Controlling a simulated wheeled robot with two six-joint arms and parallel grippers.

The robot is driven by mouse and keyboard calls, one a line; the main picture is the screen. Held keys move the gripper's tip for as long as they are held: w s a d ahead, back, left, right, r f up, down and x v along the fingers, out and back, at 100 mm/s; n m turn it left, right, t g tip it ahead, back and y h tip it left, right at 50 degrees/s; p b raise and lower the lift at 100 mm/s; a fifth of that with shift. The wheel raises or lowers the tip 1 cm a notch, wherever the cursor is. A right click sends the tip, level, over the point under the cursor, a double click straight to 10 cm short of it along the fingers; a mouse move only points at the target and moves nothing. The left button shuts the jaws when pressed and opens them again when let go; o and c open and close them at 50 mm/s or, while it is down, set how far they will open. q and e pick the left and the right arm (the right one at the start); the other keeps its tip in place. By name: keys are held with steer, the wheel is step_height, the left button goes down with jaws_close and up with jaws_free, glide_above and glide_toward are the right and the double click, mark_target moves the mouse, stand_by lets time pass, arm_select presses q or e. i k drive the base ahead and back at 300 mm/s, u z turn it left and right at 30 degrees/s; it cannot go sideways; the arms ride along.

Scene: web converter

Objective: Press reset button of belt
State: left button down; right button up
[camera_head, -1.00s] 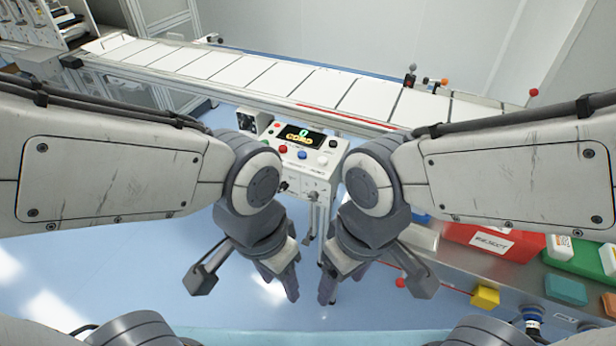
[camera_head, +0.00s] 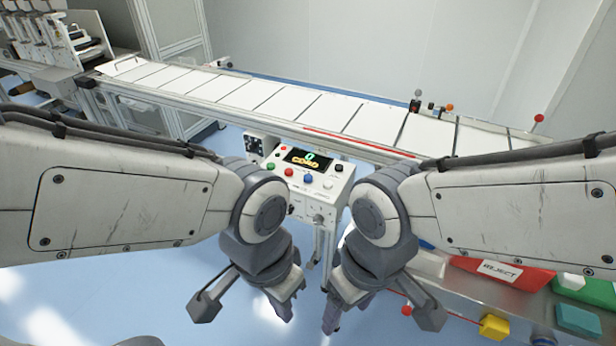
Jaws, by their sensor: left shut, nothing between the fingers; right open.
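The belt (camera_head: 262,98) runs across the back, carrying a row of white panels. In front of it stands a white control box (camera_head: 315,190) with a small display (camera_head: 309,158). Its top has a red button (camera_head: 284,151), a green button (camera_head: 270,166), another red button (camera_head: 289,172), a blue button (camera_head: 307,178) and a white knob (camera_head: 328,184). The button labels are too small to read. My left gripper (camera_head: 286,310) is shut and empty, below and in front of the box. My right gripper (camera_head: 330,322) is open and empty, to its right. Neither touches the box.
A red reject bin (camera_head: 500,272), a yellow block (camera_head: 493,328) and a teal block (camera_head: 578,321) are on the metal bench at the right. A machine (camera_head: 62,35) stands at the back left. Blue floor is free at the left front.

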mark_target(307, 178)
steer(key=z, duration=0.55)
steer(key=k, duration=0.65)
steer(key=z, duration=0.75)
steer(key=i, duration=0.95)
steer(key=u, duration=0.9)
steer(key=i, duration=0.3)
steer(key=u, duration=0.25)
